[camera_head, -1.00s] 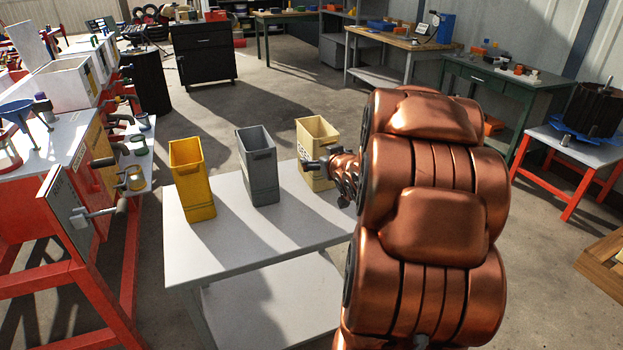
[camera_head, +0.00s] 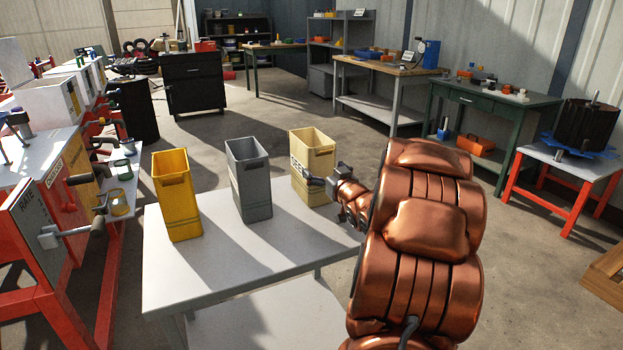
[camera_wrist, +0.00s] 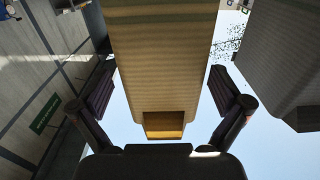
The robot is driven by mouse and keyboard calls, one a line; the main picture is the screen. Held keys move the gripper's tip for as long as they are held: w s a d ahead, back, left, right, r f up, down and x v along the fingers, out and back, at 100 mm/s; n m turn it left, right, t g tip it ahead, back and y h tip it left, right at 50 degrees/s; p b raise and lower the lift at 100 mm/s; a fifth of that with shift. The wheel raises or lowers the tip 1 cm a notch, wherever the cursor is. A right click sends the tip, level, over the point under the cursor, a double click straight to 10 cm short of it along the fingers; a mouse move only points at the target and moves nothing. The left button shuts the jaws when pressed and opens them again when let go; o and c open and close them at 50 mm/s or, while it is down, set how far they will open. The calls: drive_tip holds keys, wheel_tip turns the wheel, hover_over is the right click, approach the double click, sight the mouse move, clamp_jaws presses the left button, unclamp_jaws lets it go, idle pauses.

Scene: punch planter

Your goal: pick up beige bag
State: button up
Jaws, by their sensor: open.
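The beige bag (camera_head: 314,160) is a tall, open-topped, box-shaped container with dark lettering, standing upright at the right end of the light table (camera_head: 230,235). My gripper (camera_head: 318,180) is at its right front side in the head view, partly covering it. In the wrist view the beige bag (camera_wrist: 163,55) fills the middle, with its handle slot near my palm. My open fingers (camera_wrist: 163,85) are on either side of it, with gaps showing at both sides. Whether the palm touches it I cannot tell.
A grey bag (camera_head: 248,180) and a yellow bag (camera_head: 177,195) stand in a row to the left on the same table. The grey one also shows at the right of the wrist view (camera_wrist: 285,60). A red-framed bench (camera_head: 30,210) is at the left.

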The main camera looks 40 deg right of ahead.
drive_tip(key=shift+f+b+x, duration=0.15)
drive_tip(key=shift+b+x, duration=0.15)
drive_tip(key=shift+x, duration=0.8)
drive_tip(key=shift+f+b+x, duration=0.15)
drive_tip(key=shift+b+x, duration=0.1)
drive_tip(key=shift+x, duration=0.9)
drive_tip(key=shift+a, duration=0.1)
drive_tip(key=shift+c, duration=0.4)
drive_tip(key=shift+r, duration=0.1)
drive_tip(key=c, duration=1.5)
wheel_tip(320, 180, up, 10)
drive_tip(key=p, duration=0.3)
